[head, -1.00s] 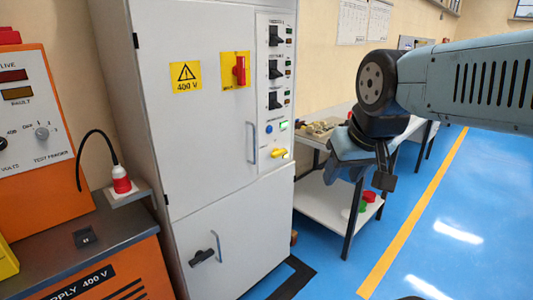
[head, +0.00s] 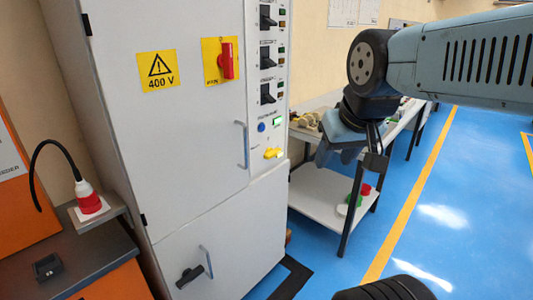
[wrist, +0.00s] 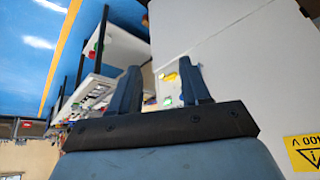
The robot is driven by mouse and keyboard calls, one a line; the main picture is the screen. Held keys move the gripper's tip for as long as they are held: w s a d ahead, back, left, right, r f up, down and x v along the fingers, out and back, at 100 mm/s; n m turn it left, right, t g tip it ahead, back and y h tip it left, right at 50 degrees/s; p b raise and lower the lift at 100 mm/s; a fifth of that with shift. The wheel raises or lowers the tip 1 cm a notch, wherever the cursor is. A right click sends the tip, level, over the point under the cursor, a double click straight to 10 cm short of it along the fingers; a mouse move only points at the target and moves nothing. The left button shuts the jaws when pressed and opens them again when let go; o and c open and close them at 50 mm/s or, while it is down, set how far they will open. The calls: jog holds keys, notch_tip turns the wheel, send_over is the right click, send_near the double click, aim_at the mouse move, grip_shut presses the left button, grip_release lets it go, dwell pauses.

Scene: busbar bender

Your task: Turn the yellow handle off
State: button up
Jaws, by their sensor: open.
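The yellow handle (head: 273,153) sits low on the control strip at the right edge of the white cabinet's front, below a blue button and a lit green indicator. It lies roughly sideways in the head view. My gripper (head: 338,155) hangs to the right of the handle, in front of the bench, empty and apart from the cabinet. In the wrist view my gripper (wrist: 160,85) shows two blue fingers spread apart. A small yellow spot, which seems to be the handle (wrist: 170,76), shows between the fingers, farther off.
An orange supply unit with a red plug (head: 88,198) is at left. The blue floor at right is open.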

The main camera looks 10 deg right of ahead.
aim_at(275, 155)
jog(key=w+d+f+m+t, duration=0.1)
jog(key=w+f, duration=0.2)
jog(key=w, duration=0.4)
jog(key=w+d+f+m+h, duration=0.1)
jog(key=w+f, duration=0.2)
jog(key=w, duration=0.3)
jog(key=w+d+f+t, duration=0.1)
jog(key=w+f, duration=0.3)
jog(key=w, duration=0.3)
jog(key=w+d+f+m+t+y, duration=0.1)
jog(key=w+f+m+t+y, duration=0.4)
jog(key=w+f+m+t, duration=0.75)
jog(key=w+a+f, duration=0.1)
jog(key=w, duration=0.4)
jog(key=w+a+f+g, duration=0.1)
jog(key=w+f, duration=0.1)
jog(key=w, duration=0.3)
jog(key=w+a+f+m+g, duration=0.1)
jog(key=w, duration=0.5)
jog(key=shift+f+g, duration=0.25)
jog(key=shift+f, duration=0.1)
